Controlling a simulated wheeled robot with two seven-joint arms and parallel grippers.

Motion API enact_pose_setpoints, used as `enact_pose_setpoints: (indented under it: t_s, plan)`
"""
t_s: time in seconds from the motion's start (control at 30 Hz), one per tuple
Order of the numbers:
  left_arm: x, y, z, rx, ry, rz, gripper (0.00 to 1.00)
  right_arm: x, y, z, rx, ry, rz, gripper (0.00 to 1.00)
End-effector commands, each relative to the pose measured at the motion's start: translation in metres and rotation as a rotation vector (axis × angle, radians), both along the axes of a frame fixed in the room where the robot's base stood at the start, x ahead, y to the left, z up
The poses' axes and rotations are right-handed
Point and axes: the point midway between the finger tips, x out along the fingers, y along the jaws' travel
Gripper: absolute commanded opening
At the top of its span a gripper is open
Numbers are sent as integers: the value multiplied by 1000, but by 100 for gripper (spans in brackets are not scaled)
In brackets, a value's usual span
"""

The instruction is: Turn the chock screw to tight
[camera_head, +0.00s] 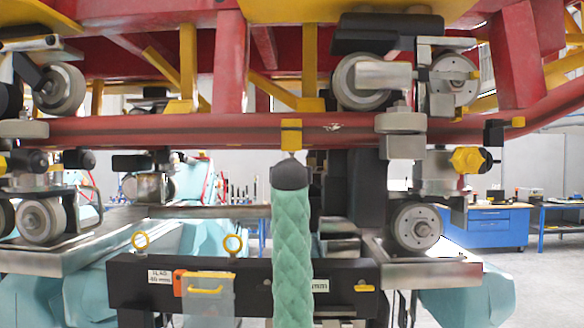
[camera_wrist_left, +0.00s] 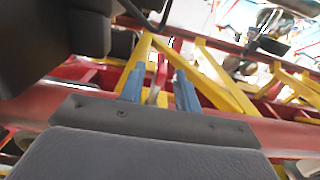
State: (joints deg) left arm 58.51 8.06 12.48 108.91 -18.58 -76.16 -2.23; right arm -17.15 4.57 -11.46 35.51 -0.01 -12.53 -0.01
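I cannot tell for sure which part is the chock screw. A small black block (camera_head: 494,132) sits on the red rail at the right in the head view, with a yellow knob (camera_head: 518,122) beside it. A larger yellow hexagonal knob (camera_head: 468,160) sits lower, on the right wheel assembly. My left gripper (camera_wrist_left: 158,92) shows in the left wrist view. Its two blue fingers stand apart with nothing seen held between them, in front of red and yellow framework. Neither gripper shows in the head view.
The red rail (camera_head: 240,130) and wheel assemblies (camera_head: 417,226) cross the head view. A green quilted column (camera_head: 292,255) stands in the middle, its black top below a yellow block (camera_head: 291,134). A black beam (camera_head: 140,275) with yellow rings is below. A blue cabinet (camera_head: 495,226) stands behind.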

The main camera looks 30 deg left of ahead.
Motion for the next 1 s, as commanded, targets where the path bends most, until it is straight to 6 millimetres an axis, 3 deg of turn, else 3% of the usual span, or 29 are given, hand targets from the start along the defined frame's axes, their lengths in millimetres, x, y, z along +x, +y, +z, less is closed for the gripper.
enact_pose_setpoints:
  t_s: [0.23, 0.63, 0.8, 1.0]
  plan:
    - [21, 12, 1, -1, 2, 1, 33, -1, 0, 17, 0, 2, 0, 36]
    - [25, 15, -1, 0, 0, 0, 33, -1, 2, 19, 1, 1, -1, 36]
    - [25, 15, -1, 0, 0, 0, 0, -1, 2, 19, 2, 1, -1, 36]
    - [25, 15, -1, 0, 0, 3, 0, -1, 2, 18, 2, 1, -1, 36]
